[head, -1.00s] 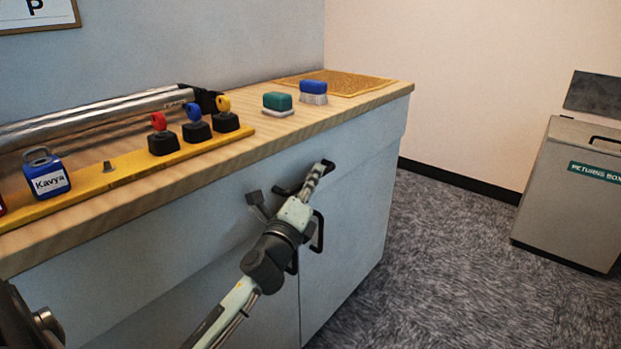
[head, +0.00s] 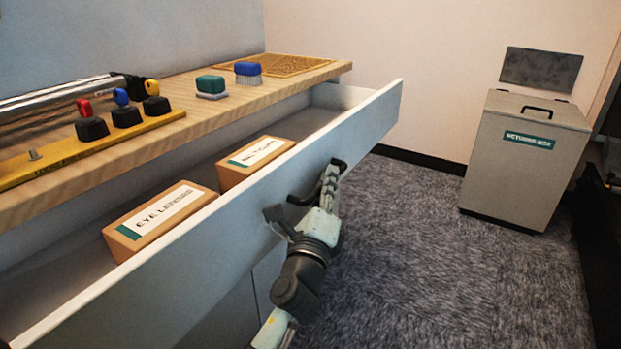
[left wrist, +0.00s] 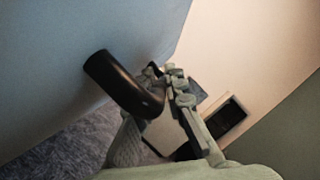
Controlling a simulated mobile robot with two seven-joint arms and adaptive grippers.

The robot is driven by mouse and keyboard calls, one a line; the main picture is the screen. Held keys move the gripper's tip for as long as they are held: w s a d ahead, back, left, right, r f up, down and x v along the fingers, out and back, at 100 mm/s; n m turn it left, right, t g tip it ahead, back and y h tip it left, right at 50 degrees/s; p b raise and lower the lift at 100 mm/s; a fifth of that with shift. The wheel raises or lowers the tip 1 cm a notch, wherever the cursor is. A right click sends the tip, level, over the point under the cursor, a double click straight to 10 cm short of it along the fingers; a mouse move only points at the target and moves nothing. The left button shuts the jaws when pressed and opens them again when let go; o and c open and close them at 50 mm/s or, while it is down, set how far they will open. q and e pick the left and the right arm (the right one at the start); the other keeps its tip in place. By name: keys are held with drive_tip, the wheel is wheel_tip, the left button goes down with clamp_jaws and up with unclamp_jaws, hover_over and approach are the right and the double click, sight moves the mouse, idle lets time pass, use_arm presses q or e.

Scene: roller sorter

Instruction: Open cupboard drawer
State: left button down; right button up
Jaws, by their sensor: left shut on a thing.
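The cupboard drawer (head: 372,125) is pulled out from under the wooden counter, with its inside open to view in the head view. My left gripper (head: 330,178) is shut on the black drawer handle (head: 303,199) at the drawer's front. In the left wrist view the curved black handle (left wrist: 122,86) runs between the fingers of my left gripper (left wrist: 160,95). Two brown boxes lie in the drawer: one labelled "EYE LENSES" (head: 160,216), and a smaller one (head: 254,162) with a label I cannot read fully. My right gripper is not in view.
A grey bin (head: 522,160) stands at the right. Carpet between is clear.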

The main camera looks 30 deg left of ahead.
use_arm(q)
drive_tip(key=shift+d, duration=0.35)
drive_tip(key=c, duration=1.9)
unclamp_jaws()
drive_tip(key=shift+o, duration=0.2)
drive_tip(key=shift+s, duration=0.1)
drive_tip(key=v, duration=1.1)
drive_tip(key=shift+s, duration=0.4)
drive_tip(key=shift+d+f, duration=0.1)
drive_tip(key=shift+d, duration=0.05)
